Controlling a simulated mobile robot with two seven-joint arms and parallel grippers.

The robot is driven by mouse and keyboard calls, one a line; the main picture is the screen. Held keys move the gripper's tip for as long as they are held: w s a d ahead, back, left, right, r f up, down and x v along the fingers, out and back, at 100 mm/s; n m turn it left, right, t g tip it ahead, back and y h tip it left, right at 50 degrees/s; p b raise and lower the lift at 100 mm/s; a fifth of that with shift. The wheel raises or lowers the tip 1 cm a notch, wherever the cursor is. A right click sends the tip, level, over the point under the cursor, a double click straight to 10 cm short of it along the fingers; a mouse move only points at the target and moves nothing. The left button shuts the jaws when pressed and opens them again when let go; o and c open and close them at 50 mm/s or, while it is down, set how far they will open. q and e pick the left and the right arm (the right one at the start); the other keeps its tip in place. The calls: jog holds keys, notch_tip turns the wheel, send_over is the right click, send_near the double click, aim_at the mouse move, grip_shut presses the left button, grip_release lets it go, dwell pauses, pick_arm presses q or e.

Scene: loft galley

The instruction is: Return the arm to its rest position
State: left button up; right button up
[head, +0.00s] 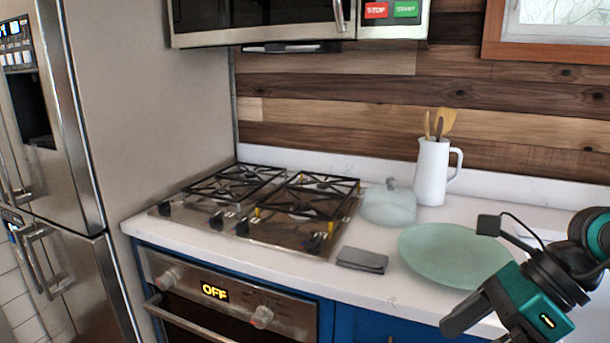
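My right arm comes in from the right edge, with a teal and black wrist over the front right of the white counter (390,240). The dark end of my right gripper (462,315) points down and left at the counter's front edge, right of the oven. Its fingers cannot be made out separately, and I see nothing held in it. My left arm and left gripper are out of view.
A pale green plate (445,254) lies beside my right arm. Nearby are a dark folded cloth (362,260), a glass lidded dish (389,207) and a white pitcher (431,172) with wooden utensils. A gas cooktop (225,222) is left, under a microwave (260,22).

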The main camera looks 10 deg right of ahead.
jog(key=w+a+r+m+t+y, duration=0.1)
jog(key=w+a+m+t+y, duration=0.15)
jog(key=a+m+y, duration=0.5)
jog(key=w+d+f+m+t, duration=0.2)
jog(key=w+f+m+t, duration=0.3)
jog(key=m+t, duration=0.9)
notch_tip(320, 180, down, 16)
jog(key=d+m+g+h, duration=0.25)
jog(key=m+h, duration=0.95)
jog(key=m, duration=0.6)
jog(key=s+a+f+m+g, duration=0.1)
jog(key=s+f+m+g, duration=0.1)
jog(key=s+f, duration=0.2)
jog(key=s+a+f+m+g+h, duration=0.1)
jog(key=s+f+m+g, duration=0.1)
jog(key=s+f, duration=0.3)
notch_tip(320, 180, down, 2)
jog(key=shift+a+f+m+g, duration=0.15)
jog(key=shift+a+m+g, duration=0.25)
jog(key=shift+m, duration=0.15)
jog(key=shift+w, duration=0.1)
jog(key=shift+c, duration=0.3)
